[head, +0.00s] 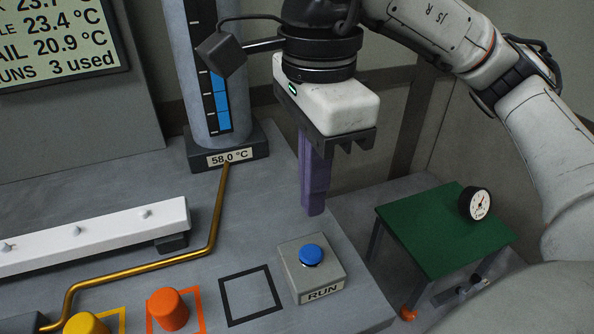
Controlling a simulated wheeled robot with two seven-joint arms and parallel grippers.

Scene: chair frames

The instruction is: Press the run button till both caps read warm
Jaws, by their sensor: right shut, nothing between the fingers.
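The run button is a blue dome (311,254) on a grey box labelled RUN (318,276), at the front right of the bench. My right gripper (314,213) points down with its purple fingers shut and empty. It appears above and behind the button, apart from it. An orange cap (168,310) stands within an orange square outline. A yellow cap (86,324) in a yellow outline is partly cut off by the bottom edge. The display (58,40) reads 23.4 °C, 20.9 °C and "3 used"; its labels are partly cut off. My left gripper is out of view.
A grey column (196,90) with a blue level scale is labelled 58.0 °C. A brass pipe (215,230) runs from it past a white rail (100,235). A black square outline (250,296) is empty. A green table (435,230) with a dial gauge (475,203) stands right.

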